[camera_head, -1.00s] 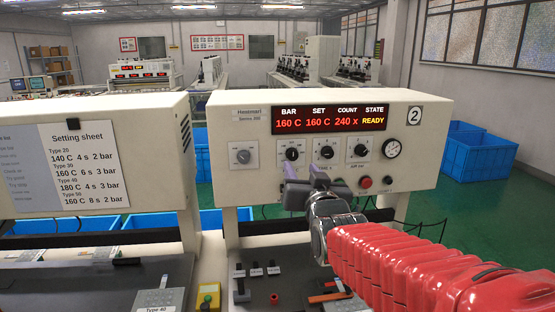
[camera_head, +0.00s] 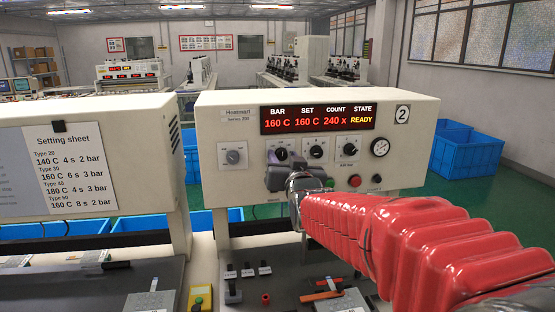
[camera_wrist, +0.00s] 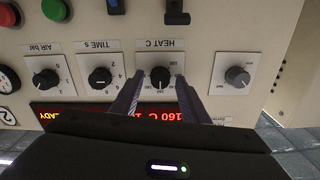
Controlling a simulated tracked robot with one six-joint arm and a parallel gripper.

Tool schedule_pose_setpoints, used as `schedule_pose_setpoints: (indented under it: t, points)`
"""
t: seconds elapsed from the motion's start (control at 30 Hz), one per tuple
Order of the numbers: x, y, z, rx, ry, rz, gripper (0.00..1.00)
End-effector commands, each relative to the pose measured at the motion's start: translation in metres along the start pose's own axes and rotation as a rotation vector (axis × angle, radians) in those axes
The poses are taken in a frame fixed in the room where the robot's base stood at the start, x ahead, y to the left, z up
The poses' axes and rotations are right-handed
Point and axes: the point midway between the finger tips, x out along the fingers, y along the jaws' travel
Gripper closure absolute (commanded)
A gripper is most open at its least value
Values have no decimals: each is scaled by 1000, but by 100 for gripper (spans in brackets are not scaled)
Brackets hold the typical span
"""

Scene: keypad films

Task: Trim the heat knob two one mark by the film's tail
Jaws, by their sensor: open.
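The heat knob (camera_wrist: 159,77) is a black round knob with a white pointer on the panel marked 2, under the label HEAT C. It also shows in the head view (camera_head: 281,154). My gripper (camera_wrist: 160,82) is open in the wrist view, one finger on each side of this knob. Contact cannot be told. In the head view my gripper (camera_head: 288,176) is just below the knob's dial. The red display (camera_head: 317,119) reads BAR 160 C, SET 160 C, COUNT 240 x, READY. I cannot make out the film's tail.
The time knob (camera_head: 315,151) and air knob (camera_head: 350,148) sit to the right, and a plain grey knob (camera_head: 233,157) to the left. A red button (camera_head: 354,181) is below. A setting sheet (camera_head: 70,172) hangs on the left press. Small levers (camera_head: 248,271) stand below the panel.

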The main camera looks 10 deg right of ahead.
Motion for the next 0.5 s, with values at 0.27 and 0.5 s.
schedule_pose_setpoints:
  t: [0.27,0.5]
  points:
    - [0,-1,0,0,0,-1,67]
    - [0,-1,0,0,0,-1,84]
